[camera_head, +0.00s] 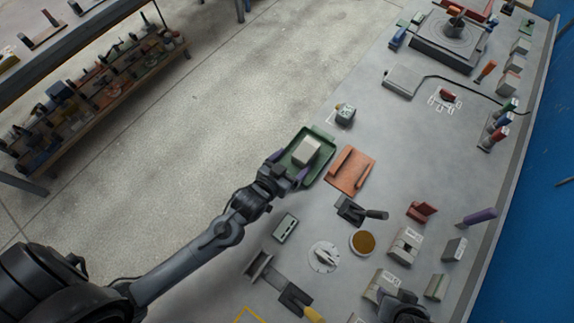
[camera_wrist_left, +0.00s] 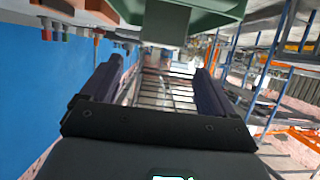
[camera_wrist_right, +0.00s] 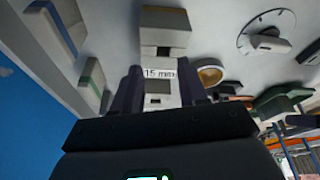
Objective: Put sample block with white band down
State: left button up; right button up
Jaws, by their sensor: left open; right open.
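A pale grey block (camera_head: 307,151) sits in the green tray (camera_head: 326,134); no white band can be made out on it. My left gripper (camera_head: 289,168) is open at the tray's near left side. In the left wrist view the block (camera_wrist_left: 168,22) and tray (camera_wrist_left: 215,8) are at the top, beyond the open fingers (camera_wrist_left: 160,75). My right gripper (camera_wrist_right: 160,92) is open; a grey block marked "15 mm" (camera_wrist_right: 160,74) shows between its fingers, and contact cannot be told.
An orange-red tray (camera_head: 350,171) lies right of the green tray. A dark trowel-like tool (camera_head: 352,211), a brown-filled dish (camera_head: 363,243) and a white dial (camera_head: 323,257) lie nearer. Several grey blocks (camera_head: 455,249) stand at right.

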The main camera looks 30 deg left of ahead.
pick_arm(q)
jog(key=shift+v, duration=1.05)
jog(key=s+g, duration=0.1)
jog(key=s, duration=0.1)
jog(key=s+a+g, duration=0.1)
jog(key=s+g, duration=0.1)
jog(key=s, duration=0.1)
jog(key=s+f+g, duration=0.1)
jog(key=s+g, duration=0.1)
jog(key=shift+s+a, duration=0.3)
jog(key=shift+a, duration=0.1)
jog(key=s+a+r+g+y, duration=0.1)
jog(key=s+g, duration=0.3)
jog(key=s, duration=0.5)
jog(key=shift+s+a+m+g, duration=0.2)
jog(key=shift+a+m+g, duration=0.2)
jog(key=shift+a, duration=0.5)
jog(key=shift+r, duration=0.1)
pick_arm(e)
jog(key=shift+r+p, duration=0.6)
pick_arm(q)
notch_tip(320, 180, up, 23)
jog(key=p, duration=2.1)
jog(key=shift+f, duration=0.2)
pick_arm(e)
notch_tip(320, 180, up, 21)
jog(key=shift+r, duration=0.2)
jog(key=shift+d, duration=0.1)
